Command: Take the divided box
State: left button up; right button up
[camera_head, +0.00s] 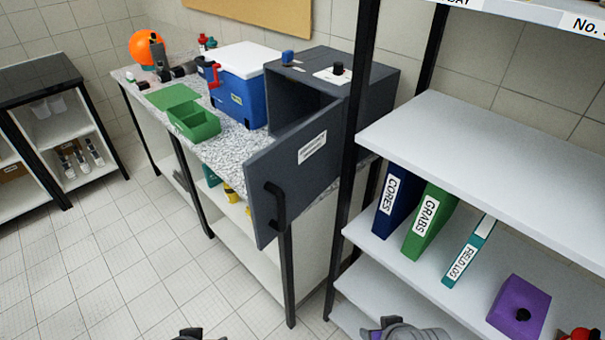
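A green divided box (195,125) sits on the speckled countertop, near its front edge, left of the grey cabinet. Its top is open, and a partition shows inside it. A flat green panel, which looks like its lid, lies behind it to the left. My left gripper (190,333) and my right gripper (405,330) only just show at the bottom edge, far from the box. Their fingers are mostly cut off, so I cannot tell whether they are open or shut.
A grey cabinet (384,82) has its door (290,190) swung open past the counter's front. A blue cooler (238,98) with a white lid stands behind the box. Shelves with binders (430,222) and a purple box (517,307) are at right. Tiled floor (110,265) is clear.

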aim_at(198, 124)
jog(key=i+j, duration=0.1)
jog(key=j, duration=0.35)
jog(key=i+j+z, duration=0.1)
jog(key=j, duration=0.35)
jog(key=i+j+z, duration=0.1)
jog(key=j, duration=0.4)
jog(key=i+j+z, duration=0.1)
jog(key=i+j, duration=0.6)
jog(key=j, duration=0.2)
jog(key=i+l+z, duration=0.1)
jog(key=i+l, duration=0.25)
jog(key=i, duration=0.15)
